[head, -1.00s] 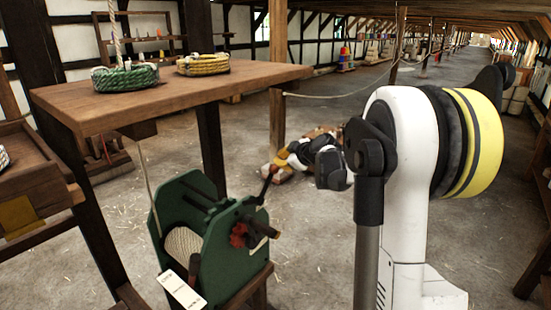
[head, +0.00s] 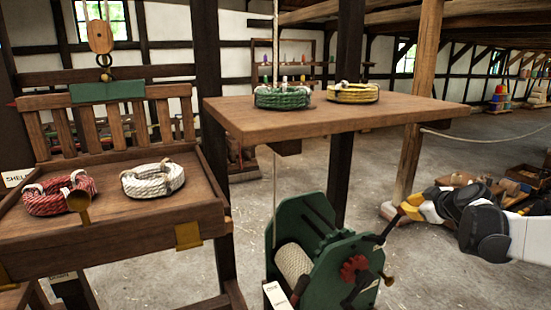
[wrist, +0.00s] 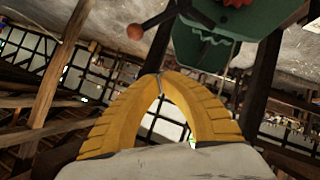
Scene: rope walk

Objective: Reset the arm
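My gripper (head: 402,212) is at the right of the head view, at the end of my black and white arm. In the wrist view its two yellow fingers (wrist: 160,78) arch together and meet at the tips, with nothing seen between them. The gripper is near the crank side of the green winch (head: 320,250), to its right in the picture. Whether it touches the crank is hard to tell. The winch also shows upside down at the top of the wrist view (wrist: 215,40), beyond the fingertips.
A wooden table (head: 330,115) bears a green rope coil (head: 283,97) and a yellow coil (head: 353,93). A slatted wooden rack (head: 130,235) at left holds a red coil (head: 60,195) and a white coil (head: 153,180). A wooden post (head: 415,110) stands behind my gripper. Open floor lies behind.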

